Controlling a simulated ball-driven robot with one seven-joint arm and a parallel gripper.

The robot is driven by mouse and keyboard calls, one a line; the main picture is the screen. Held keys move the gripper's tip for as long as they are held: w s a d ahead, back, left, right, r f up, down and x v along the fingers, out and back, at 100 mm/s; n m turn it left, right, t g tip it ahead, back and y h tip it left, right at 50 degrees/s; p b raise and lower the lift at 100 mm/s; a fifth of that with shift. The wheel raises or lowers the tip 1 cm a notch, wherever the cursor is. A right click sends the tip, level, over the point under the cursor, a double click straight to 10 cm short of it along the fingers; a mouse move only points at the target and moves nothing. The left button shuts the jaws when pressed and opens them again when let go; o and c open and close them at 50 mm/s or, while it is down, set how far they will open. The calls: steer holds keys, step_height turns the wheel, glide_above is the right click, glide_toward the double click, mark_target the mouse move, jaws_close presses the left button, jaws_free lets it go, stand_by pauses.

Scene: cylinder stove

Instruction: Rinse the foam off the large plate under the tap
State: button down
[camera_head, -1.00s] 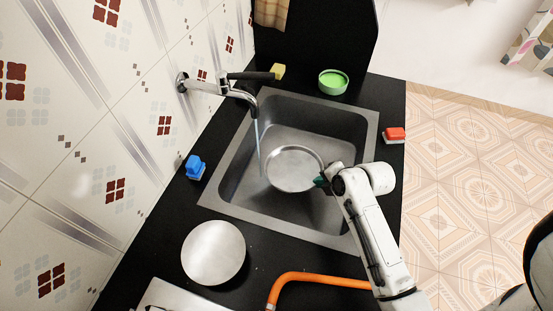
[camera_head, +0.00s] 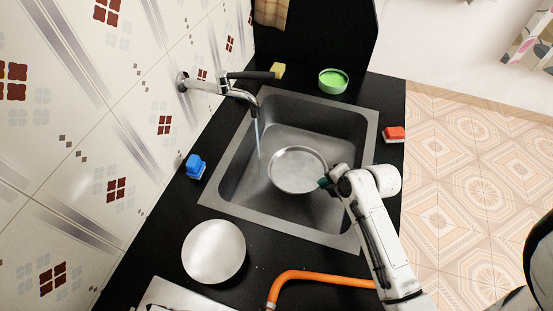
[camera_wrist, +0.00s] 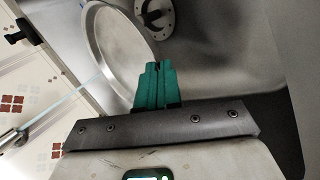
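A large metal plate (camera_head: 298,170) is held over the sink basin, its round face showing in the head view. My gripper (camera_head: 324,183) is shut on its right rim; the green fingers also show in the wrist view (camera_wrist: 155,84) against the edge of the plate (camera_wrist: 118,45). The tap (camera_head: 245,95) is on the left wall side, and a thin stream of water (camera_head: 257,138) runs from its spout. The stream falls just left of the plate, apart from its rim in the head view. No clear foam shows on the visible face.
The sink (camera_head: 237,202) is set in a black counter. A second round plate (camera_head: 213,251) lies front left. A blue brush (camera_head: 195,167), yellow sponge (camera_head: 277,71), green bowl (camera_head: 333,81) and red sponge (camera_head: 394,134) stand around the sink. An orange hose (camera_head: 318,277) lies in front.

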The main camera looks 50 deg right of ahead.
stand_by(0.5)
steer(key=s+r+p, duration=0.4)
steer(key=s, duration=0.1)
steer(key=shift+d, duration=0.25)
steer(key=shift+r, duration=0.1)
stand_by(1.2)
